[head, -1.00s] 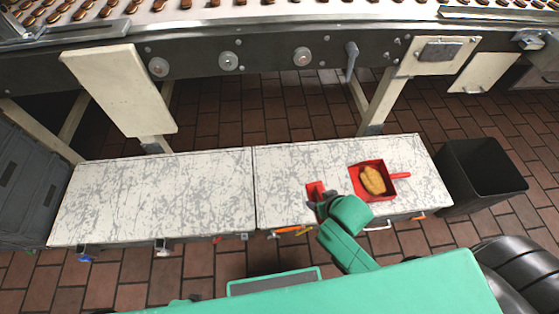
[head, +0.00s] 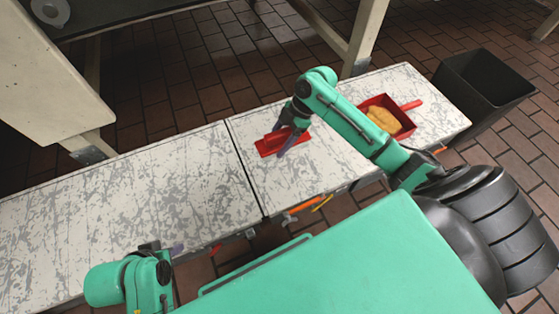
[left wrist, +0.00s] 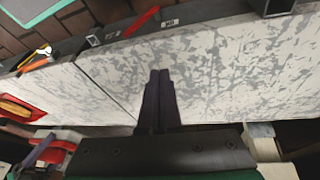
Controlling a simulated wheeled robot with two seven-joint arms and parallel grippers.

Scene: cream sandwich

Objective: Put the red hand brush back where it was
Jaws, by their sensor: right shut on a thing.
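The red hand brush (head: 268,146) is on or just above the right-hand white bench top, near the seam. My right gripper (head: 287,138) is shut on it from above and hides part of it. The red dustpan (head: 403,121) lies to the right on the same bench top and holds a yellowish lump (head: 384,119). My left gripper (head: 165,250) is low at the left, by the bench's front edge, away from the brush. In the left wrist view its fingers (left wrist: 158,75) are together with nothing between them.
A black bin (head: 485,90) stands past the right end of the bench. Orange (head: 305,204) and yellow (head: 322,203) tools hang along the front edge. Conveyor legs (head: 365,35) rise behind. The left bench top (head: 130,190) is clear.

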